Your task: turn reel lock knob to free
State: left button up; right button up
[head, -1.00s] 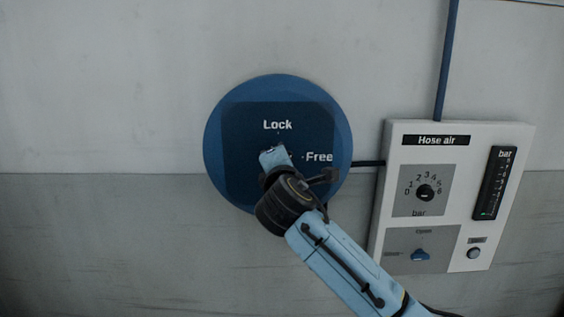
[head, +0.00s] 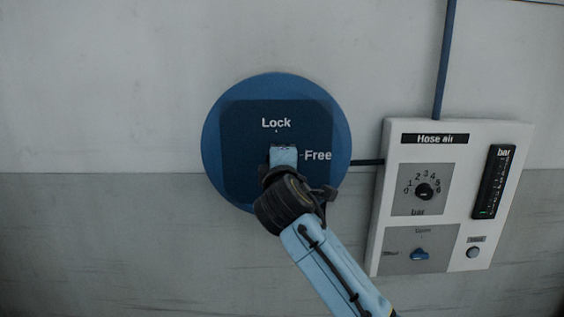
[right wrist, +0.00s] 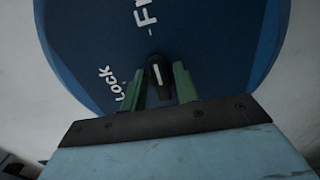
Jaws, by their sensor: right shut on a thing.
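The reel lock knob (right wrist: 158,75) is small and black with a white pointer line. It sits on the dark square face (head: 240,130) of a round blue plate marked Lock (head: 276,123) above and Free (head: 317,155) to the right. In the right wrist view the pointer line runs up the picture, roughly towards the tick by Free. My right gripper (head: 283,150) covers the knob in the head view. Its two green fingers (right wrist: 160,85) are shut on the knob from both sides. My left gripper is not in view.
A white hose air panel (head: 375,235) stands to the right, with a dial (head: 424,191), a bar gauge (head: 494,182), a blue lever (head: 420,254) and a round button (head: 473,252). A dark hose (head: 367,162) joins it to the blue plate. The wall left of the plate is clear.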

jog(key=o, duration=0.7)
jog(key=s+b, duration=0.2)
jog(key=s, duration=1.1)
jog(key=shift+s, duration=0.25)
